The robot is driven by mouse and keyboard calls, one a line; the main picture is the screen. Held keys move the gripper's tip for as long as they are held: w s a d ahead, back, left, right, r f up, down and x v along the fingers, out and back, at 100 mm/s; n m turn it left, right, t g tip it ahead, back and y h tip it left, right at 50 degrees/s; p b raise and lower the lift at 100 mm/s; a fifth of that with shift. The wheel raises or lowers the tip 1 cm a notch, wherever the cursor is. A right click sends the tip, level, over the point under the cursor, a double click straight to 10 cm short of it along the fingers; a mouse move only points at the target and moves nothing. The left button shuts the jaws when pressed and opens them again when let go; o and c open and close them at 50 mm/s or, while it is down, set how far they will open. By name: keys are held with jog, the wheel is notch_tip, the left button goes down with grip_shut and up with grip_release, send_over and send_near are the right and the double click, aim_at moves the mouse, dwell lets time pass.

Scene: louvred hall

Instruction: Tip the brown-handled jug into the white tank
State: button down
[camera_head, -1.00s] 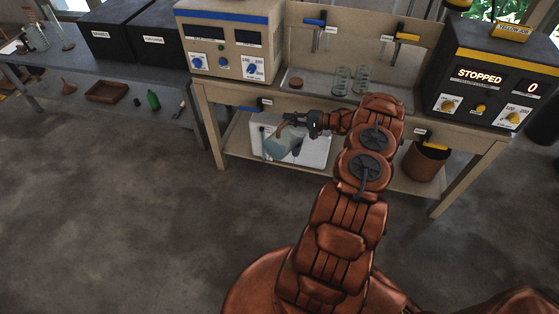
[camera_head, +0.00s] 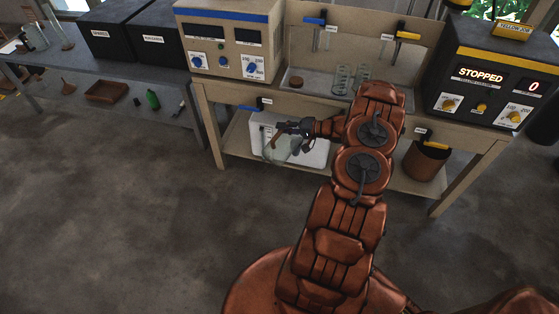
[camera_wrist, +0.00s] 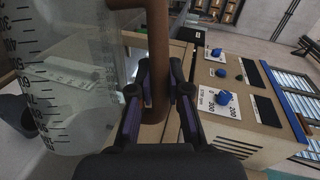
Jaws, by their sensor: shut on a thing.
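My gripper (camera_head: 283,130) is shut on the brown handle (camera_wrist: 158,45) of the clear jug (camera_head: 277,150). In the wrist view the handle stands between the two fingers, and the jug's clear wall (camera_wrist: 60,85) with dark graduation marks fills the left side. In the head view the jug is held in front of the left part of the white tank (camera_head: 318,154). The tank stands on the bench's lower shelf, partly hidden by the jug, gripper and arm. I cannot tell how far the jug is tilted or what liquid is in it.
A beige control box (camera_head: 228,40) and a black box reading STOPPED (camera_head: 490,75) stand on the bench. Blue-handled (camera_head: 255,108) and yellow-handled (camera_head: 432,142) taps stick out below its top. A brown bucket (camera_head: 425,163) is at the shelf's right. The floor in front is clear.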

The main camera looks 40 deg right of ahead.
aim_at(279, 140)
jog(key=shift+a, duration=0.25)
jog(key=shift+f, duration=0.15)
jog(key=f+b, duration=0.1)
jog(key=a+f+n+h+b, duration=0.1)
jog(key=a+f+n+b, duration=0.1)
jog(key=shift+s+f+h+b, duration=0.25)
jog(key=shift+f+h+b, duration=0.05)
jog(key=shift+b, duration=0.05)
jog(key=f+b, duration=0.1)
jog(key=a+f+n+b, duration=0.1)
jog(key=b, duration=0.1)
jog(key=shift+s+a+f+n+h, duration=0.1)
jog(key=shift+s+a+n+h, duration=0.1)
jog(key=shift+n+h, duration=0.15)
jog(key=f+b, duration=0.1)
jog(key=b, duration=0.1)
jog(key=a+f+n+h+b, duration=0.1)
jog(key=b, duration=0.3)
jog(key=shift+s+a+f+n+h, duration=0.15)
jog(key=shift+a+f+n+h, duration=0.15)
jog(key=shift+f+n+h, duration=0.1)
jog(key=a+f+n+b, duration=0.1)
jog(key=b, duration=0.4)
jog(key=f+h+b, duration=0.1)
jog(key=b, duration=0.3)
jog(key=shift+s+a+f+n+h+b, duration=0.2)
jog(key=shift+a+f+n+h+b, duration=0.1)
jog(key=shift+a+n+b, duration=0.1)
jog(key=shift+r, duration=0.1)
